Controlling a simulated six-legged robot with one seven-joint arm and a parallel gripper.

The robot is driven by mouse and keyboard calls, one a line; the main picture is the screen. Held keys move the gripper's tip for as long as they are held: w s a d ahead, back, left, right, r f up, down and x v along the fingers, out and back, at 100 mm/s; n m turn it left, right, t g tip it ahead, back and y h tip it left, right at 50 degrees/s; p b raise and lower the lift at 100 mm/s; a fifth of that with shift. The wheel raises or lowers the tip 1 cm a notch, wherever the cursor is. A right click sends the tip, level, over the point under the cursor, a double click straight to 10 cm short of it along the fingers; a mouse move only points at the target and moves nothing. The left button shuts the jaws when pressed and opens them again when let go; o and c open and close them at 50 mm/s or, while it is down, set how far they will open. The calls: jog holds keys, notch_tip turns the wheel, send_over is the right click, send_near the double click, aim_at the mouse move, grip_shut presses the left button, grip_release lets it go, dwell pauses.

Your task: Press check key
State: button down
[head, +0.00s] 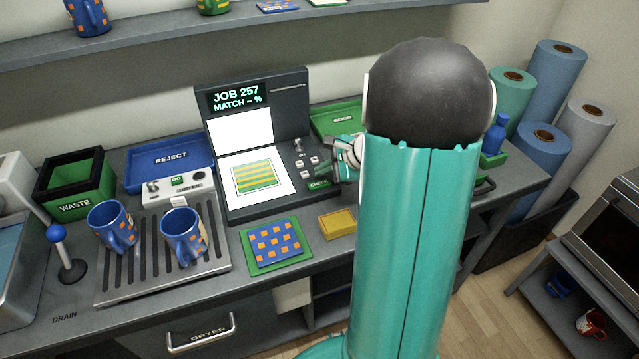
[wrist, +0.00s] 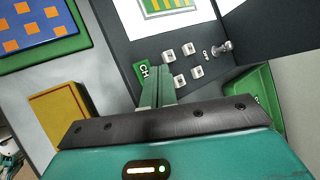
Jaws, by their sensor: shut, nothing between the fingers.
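The green check key (head: 319,184) is at the lower right of the dark inspection station's panel (head: 245,207). In the wrist view the key (wrist: 142,70) shows the letters "CH"; my fingers hide the rest of it. My gripper (head: 340,165) is shut and empty, with its fingertips (wrist: 158,72) right beside or over the key. I cannot tell whether they touch it. The station's display (head: 237,96) reads "JOB 257, MATCH -- %". A green and yellow striped print (head: 258,177) lies on the white plate of the station.
Several small white keys (wrist: 180,66) and a metal knob (wrist: 224,48) sit near my fingers. A yellow block (head: 337,223) and a blue-orange pattern card (head: 271,241) lie in front. Two blue mugs (head: 184,236) stand on the drain rack. A green tray (head: 340,118) is behind.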

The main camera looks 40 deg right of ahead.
aim_at(315, 182)
jog(key=shift+f, duration=0.65)
jog(key=shift+f, duration=0.15)
dwell(1.4)
jog(key=shift+f, duration=0.3)
jog(key=shift+f, duration=0.45)
dwell(0.7)
dwell(0.3)
jog(key=shift+r, duration=0.9)
jog(key=shift+r, duration=2.5)
